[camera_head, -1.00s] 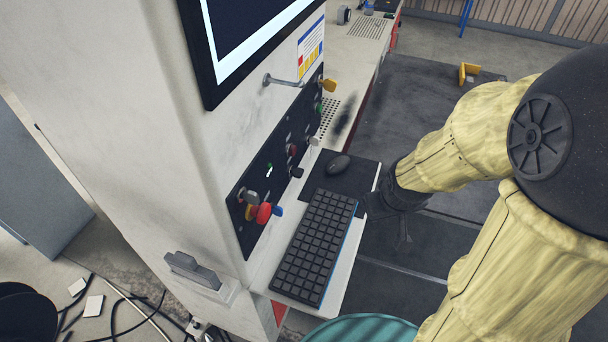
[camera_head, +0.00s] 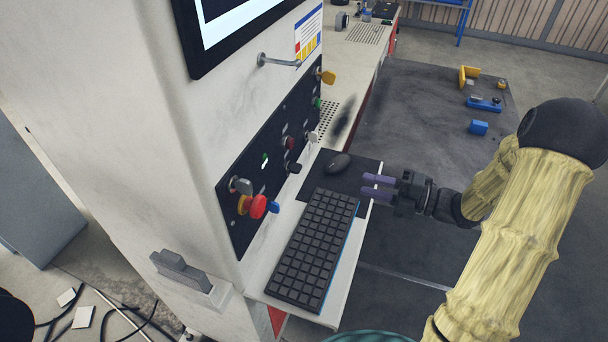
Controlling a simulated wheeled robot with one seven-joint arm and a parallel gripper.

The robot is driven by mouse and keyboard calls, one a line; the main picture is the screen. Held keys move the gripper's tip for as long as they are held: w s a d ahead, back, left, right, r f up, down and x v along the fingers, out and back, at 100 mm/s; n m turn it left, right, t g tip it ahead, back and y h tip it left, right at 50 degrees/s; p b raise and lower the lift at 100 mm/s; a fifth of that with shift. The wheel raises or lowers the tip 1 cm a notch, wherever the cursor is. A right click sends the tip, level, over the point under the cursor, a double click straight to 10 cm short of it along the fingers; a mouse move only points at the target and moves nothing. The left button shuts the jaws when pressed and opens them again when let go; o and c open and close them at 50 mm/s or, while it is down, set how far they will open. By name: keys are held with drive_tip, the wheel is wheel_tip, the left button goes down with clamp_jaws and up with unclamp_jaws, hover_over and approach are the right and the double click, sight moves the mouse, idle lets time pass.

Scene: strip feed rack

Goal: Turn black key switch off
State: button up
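The dark control panel (camera_head: 275,150) is on the side of the white cabinet. A black switch handle (camera_head: 294,168) sticks out of the panel's right part; it looks like the black key switch, but its turn position is too small to tell. My gripper (camera_head: 370,186) is to the right of the panel, near the outer edge of the keyboard shelf. Its two purple fingers point left toward the panel, with a gap between them and nothing held. It is clear of the switch.
A red knob (camera_head: 258,206), blue key (camera_head: 273,207), grey key (camera_head: 241,185), white key (camera_head: 312,137) and yellow key (camera_head: 328,77) also project from the panel. A keyboard (camera_head: 315,245) and mouse (camera_head: 338,163) lie on the shelf below.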

sight(294, 168)
drive_tip(key=shift+s+r+n+g+y, duration=0.1)
drive_tip(key=shift+s+n+g+y, duration=0.2)
drive_tip(key=shift+s+n+y, duration=0.15)
drive_tip(key=p+x, duration=0.3)
drive_tip(key=x, duration=1.4)
drive_tip(key=shift+a, duration=0.15)
drive_tip(key=shift+w, duration=0.1)
clamp_jaws()
